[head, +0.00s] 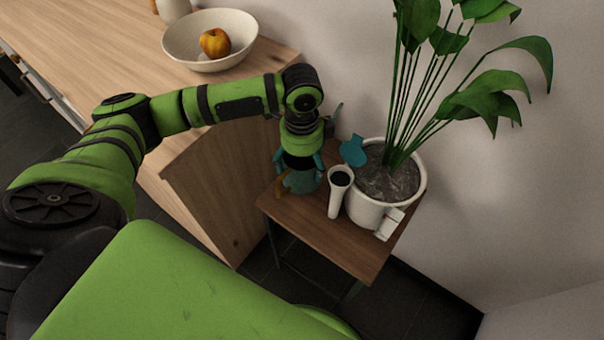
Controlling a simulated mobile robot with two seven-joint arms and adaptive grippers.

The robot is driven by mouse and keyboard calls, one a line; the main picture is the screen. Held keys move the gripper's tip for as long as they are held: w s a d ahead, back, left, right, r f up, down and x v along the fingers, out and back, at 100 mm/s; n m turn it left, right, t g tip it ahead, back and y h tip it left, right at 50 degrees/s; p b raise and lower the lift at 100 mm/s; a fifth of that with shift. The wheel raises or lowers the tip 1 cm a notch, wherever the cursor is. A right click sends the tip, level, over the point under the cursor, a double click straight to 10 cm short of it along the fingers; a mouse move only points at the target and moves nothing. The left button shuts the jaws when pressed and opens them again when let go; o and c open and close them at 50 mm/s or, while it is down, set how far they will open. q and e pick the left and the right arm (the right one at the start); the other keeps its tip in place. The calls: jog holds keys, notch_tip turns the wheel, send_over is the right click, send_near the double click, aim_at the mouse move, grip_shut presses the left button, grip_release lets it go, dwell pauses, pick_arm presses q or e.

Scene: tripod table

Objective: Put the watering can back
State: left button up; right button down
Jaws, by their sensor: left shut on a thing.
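The teal watering can (302,183) is on or just above the small wooden side table (345,246), at its left end; I cannot tell whether its base touches the top. A brown-yellow curved part, perhaps its handle, shows at its lower left. My left gripper (301,168) points down over the can from above and is shut on it. The gripper and wrist hide the can's upper part. A flat teal piece (353,151), perhaps the can's rose, shows to the right by the plant pot. My right gripper is not in view.
A white pot (372,213) with a tall leafy plant (410,90) fills the table's right end. A white tapered vessel (335,200) and a small white item (390,224) stand beside it. The table front is bare. A wooden cabinet with a fruit bowl (183,53) is left.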

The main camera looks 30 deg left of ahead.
pick_arm(q)
jog(key=shift+f, duration=2.5)
jog(key=shift+f, duration=0.1)
jog(key=o, duration=1.4)
jog(key=shift+f, duration=0.1)
notch_tip(320, 180, up, 12)
jog(key=shift+r+p, duration=0.2)
jog(key=shift+p, duration=0.1)
